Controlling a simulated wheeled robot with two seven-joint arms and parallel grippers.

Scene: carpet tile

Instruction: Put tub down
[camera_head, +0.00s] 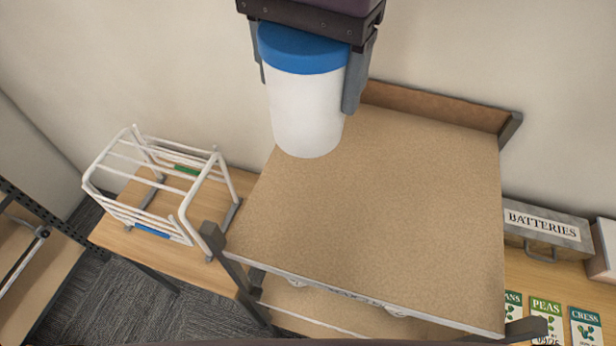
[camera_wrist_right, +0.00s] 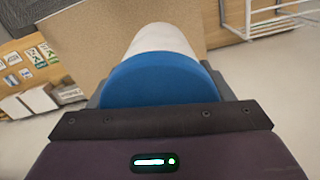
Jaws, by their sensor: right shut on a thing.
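A white tub (camera_head: 306,115) with a blue lid hangs upright in my right gripper (camera_head: 312,75), which comes down from the top of the head view. The gripper's fingers are shut on the tub's sides near the lid. The tub is over the left back part of a brown shelf top (camera_head: 390,200); a gap below it is hard to judge. In the right wrist view the blue lid (camera_wrist_right: 160,80) fills the space between the fingers, and the white body shows beyond it. My left gripper is not in view.
A white wire rack (camera_head: 160,185) stands on a lower wooden surface at left. A grey box marked batteries (camera_head: 545,232) and several seed packets (camera_head: 546,315) lie at right. The shelf top is bare, with a raised back edge (camera_head: 440,105) and dark corner posts.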

